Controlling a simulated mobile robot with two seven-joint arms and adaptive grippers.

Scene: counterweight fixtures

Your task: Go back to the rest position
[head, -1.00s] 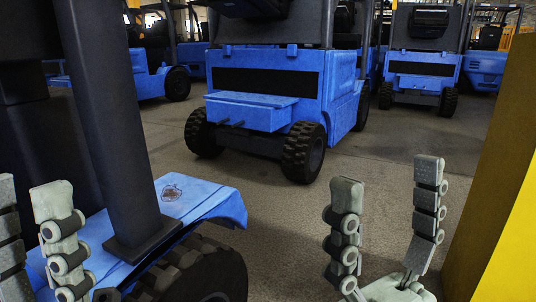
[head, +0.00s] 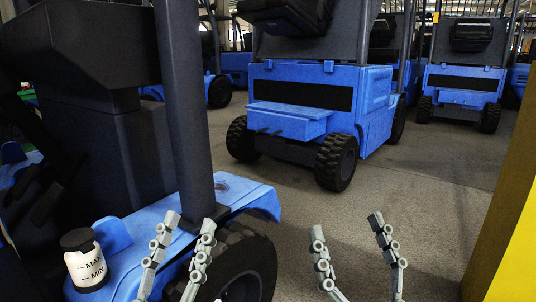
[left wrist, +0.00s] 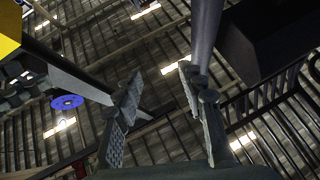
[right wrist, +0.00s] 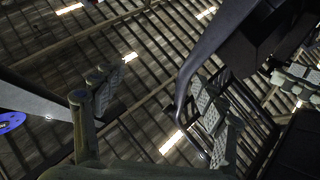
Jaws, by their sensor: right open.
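My left gripper (head: 182,232) points up low in the head view, in front of the near forklift's blue fender and tyre. Its grey fingers stand apart with nothing between them, as the left wrist view (left wrist: 160,95) also shows. My right gripper (head: 348,232) points up to its right, over the grey floor. Its fingers are spread and empty, also in the right wrist view (right wrist: 150,105). Both wrist views look up at the roof.
A near blue forklift (head: 252,192) fills the left, with a white MAX/MIN bottle (head: 86,268) on it. Another forklift (head: 350,115) stands ahead, and one (head: 465,80) behind right. A yellow pillar (head: 515,235) edges the right. Floor (head: 420,190) between is clear.

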